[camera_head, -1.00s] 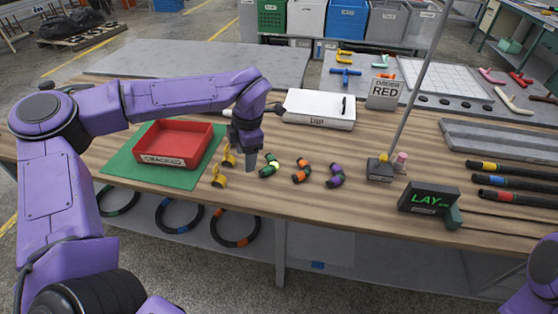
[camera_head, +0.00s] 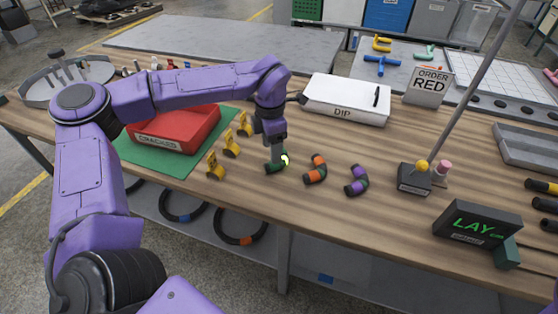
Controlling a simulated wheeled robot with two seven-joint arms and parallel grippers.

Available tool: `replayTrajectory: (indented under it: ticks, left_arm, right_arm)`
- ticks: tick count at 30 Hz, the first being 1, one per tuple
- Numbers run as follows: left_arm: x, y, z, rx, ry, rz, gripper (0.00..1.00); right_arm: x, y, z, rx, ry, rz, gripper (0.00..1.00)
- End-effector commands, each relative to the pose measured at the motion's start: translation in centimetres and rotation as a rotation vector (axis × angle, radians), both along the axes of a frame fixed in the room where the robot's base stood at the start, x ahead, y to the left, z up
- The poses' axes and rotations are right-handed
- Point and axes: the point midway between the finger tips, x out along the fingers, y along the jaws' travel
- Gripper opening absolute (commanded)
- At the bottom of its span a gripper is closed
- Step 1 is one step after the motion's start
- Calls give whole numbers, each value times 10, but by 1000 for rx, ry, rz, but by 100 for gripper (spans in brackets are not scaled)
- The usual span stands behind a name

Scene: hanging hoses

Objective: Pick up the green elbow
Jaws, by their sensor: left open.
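The green elbow (camera_head: 272,168), a short dark bent piece with a pale yellow spot at its right end, lies on the wooden table in the middle of the head view. My left gripper (camera_head: 276,158) points down right at it, with the fingertips overlapping it in the picture. The jaws are open; I cannot tell whether both fingers straddle the elbow or touch it. The fingers hide part of it. An orange-banded elbow (camera_head: 316,170) and a purple-banded elbow (camera_head: 357,181) lie to its right. My right gripper is out of view.
Several yellow pieces (camera_head: 231,144) stand just left of my gripper. A red bin (camera_head: 178,130) sits on a green mat (camera_head: 200,168). A white DIP box (camera_head: 345,100) lies behind. The table's front edge is near.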

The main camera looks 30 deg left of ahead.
Motion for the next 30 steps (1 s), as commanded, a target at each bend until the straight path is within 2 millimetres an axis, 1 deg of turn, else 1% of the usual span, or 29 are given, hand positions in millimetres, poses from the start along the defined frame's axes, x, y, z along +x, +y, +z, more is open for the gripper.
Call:
replayTrajectory:
  ticks: [5,9,12,19,20,21,23,24,25,30]
  left_arm:
    - [0,-1,-22,-1,4,-1,60]
    - [2,0,-48,0,4,0,60]
    - [1,1,-59,0,1,2,60]
    - [1,2,-62,0,-1,4,60]
    - [1,2,-62,0,-1,4,50]
    - [1,2,-62,0,-1,4,37]
    - [1,2,-62,0,-1,4,17]
    - [1,2,-62,0,-1,3,4]
    - [1,2,-62,0,-1,4,0]
    - [1,2,-61,0,-1,3,0]
  right_arm:
    - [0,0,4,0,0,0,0]
    - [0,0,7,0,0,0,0]
    - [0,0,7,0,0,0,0]
    - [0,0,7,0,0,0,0]
    - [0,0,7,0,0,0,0]
    - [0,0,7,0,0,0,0]
    - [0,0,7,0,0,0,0]
    - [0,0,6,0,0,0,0]
    - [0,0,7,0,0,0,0]
    - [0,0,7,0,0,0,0]
